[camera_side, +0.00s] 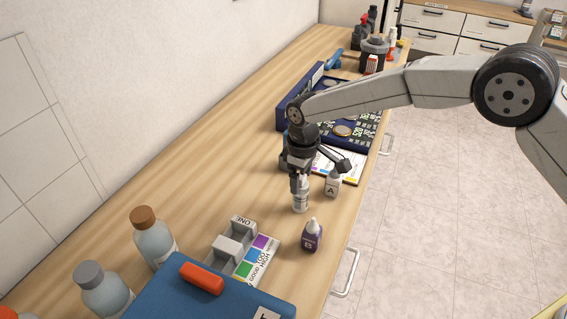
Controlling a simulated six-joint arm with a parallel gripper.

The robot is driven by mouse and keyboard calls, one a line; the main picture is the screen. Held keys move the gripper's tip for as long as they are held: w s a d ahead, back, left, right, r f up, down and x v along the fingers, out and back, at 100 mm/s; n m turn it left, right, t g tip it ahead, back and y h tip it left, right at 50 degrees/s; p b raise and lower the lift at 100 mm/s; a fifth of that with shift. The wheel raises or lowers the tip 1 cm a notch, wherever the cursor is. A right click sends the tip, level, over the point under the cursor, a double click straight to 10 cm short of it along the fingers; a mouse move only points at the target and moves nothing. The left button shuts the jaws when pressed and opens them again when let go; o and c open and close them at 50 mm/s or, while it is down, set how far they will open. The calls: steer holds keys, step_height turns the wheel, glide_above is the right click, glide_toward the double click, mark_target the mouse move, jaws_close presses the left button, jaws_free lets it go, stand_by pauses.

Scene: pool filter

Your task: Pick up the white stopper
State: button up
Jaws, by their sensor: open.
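My gripper (300,179) points down over the wooden counter, with its jaws open around or just above the top of a small clear vial (301,201). A white stopper cannot be made out clearly; the top of this vial is partly hidden by my gripper. I cannot tell whether the jaws touch the vial. A white bottle marked A (332,186) stands upright close to the right of the vial. A dark purple bottle marked B (312,237) with a white tip stands nearer the camera.
A grey holder (229,246) and a colour chart (257,257) lie to the left. A blue case (225,300) with an orange handle and two capped bottles stand in front. An open blue kit (291,105) lies behind my gripper. The counter's right edge is close.

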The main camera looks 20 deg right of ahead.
steer(key=shift+c, duration=0.2)
jaws_close()
stand_by(0.4)
steer(key=shift+r, duration=0.65)
step_height(320, 180, up, 2)
steer(key=shift+r, duration=0.1)
steer(key=s+d+r, duration=0.5)
steer(key=s+r, duration=0.4)
steer(key=s, duration=0.4)
steer(key=shift+r, duration=0.25)
